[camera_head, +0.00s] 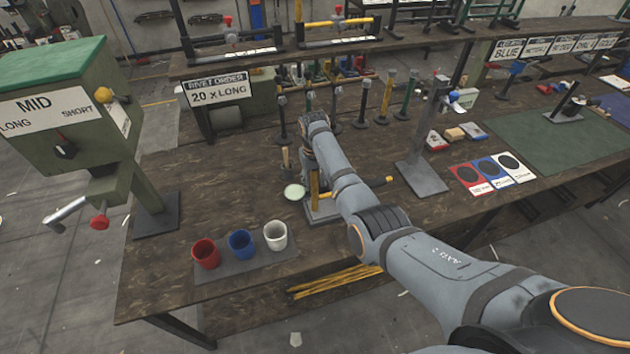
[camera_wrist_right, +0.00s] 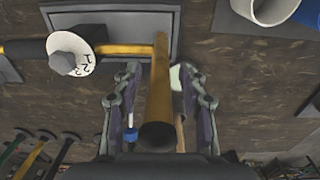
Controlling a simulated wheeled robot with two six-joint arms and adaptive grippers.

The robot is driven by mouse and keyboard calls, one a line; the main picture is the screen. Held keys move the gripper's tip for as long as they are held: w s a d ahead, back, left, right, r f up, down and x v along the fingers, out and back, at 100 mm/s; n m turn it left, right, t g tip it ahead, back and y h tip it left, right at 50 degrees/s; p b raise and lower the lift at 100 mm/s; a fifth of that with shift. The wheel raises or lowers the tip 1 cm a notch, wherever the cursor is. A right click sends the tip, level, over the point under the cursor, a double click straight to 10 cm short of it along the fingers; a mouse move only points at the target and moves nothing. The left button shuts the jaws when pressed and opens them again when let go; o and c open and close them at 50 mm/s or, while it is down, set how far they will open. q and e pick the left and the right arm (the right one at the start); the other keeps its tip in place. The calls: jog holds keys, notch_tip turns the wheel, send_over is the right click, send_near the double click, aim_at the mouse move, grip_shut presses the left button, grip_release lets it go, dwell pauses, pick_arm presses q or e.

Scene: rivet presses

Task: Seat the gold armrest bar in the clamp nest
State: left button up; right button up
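The gold armrest bar (camera_wrist_right: 158,92) stands up from the grey base plate of the clamp nest (camera_wrist_right: 120,20), its near end toward the right wrist camera. In the head view the bar (camera_head: 314,188) shows as a short upright yellow piece over the grey clamp plate (camera_head: 326,212). My right gripper (camera_wrist_right: 162,85) is open, one finger on each side of the bar with visible gaps. A white numbered dial (camera_wrist_right: 75,48) sits beside the bar. My left gripper is not in view.
A pale round pad (camera_head: 294,192) lies left of the clamp. Red (camera_head: 205,253), blue (camera_head: 241,243) and white (camera_head: 275,235) cups stand front left. A grey stand (camera_head: 425,165) rises to the right. A green press (camera_head: 75,115) is at left. Yellow rods (camera_head: 335,281) lie below the tabletop.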

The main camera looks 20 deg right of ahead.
jog(key=shift+s, duration=0.1)
notch_tip(320, 180, up, 12)
jog(key=shift+a, duration=0.1)
dwell(0.4)
jog(key=shift+s, duration=0.1)
dwell(0.5)
